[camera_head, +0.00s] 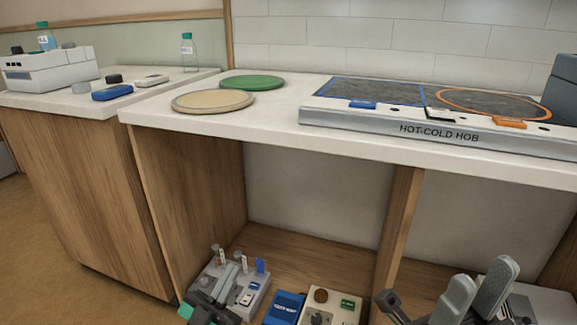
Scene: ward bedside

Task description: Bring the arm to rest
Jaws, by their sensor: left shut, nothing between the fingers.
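My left gripper (228,277) is low in the head view, in front of the lower shelf, with its fingers together and nothing visible between them. Behind it is a grey rack-like device (256,298) holding small tubes and a blue piece; the gripper partly hides it. My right gripper (482,278) is at the bottom right, its two grey fingers standing apart with no object seen between them. Both grippers are below the countertop (350,140).
The hot-cold hob (440,132) is on the counter at right, with a tan disc (213,101) and a green disc (252,82) left of it. A blue box (284,308) and a beige device (332,307) are low on the shelf. A wooden divider (398,235) stands between the grippers.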

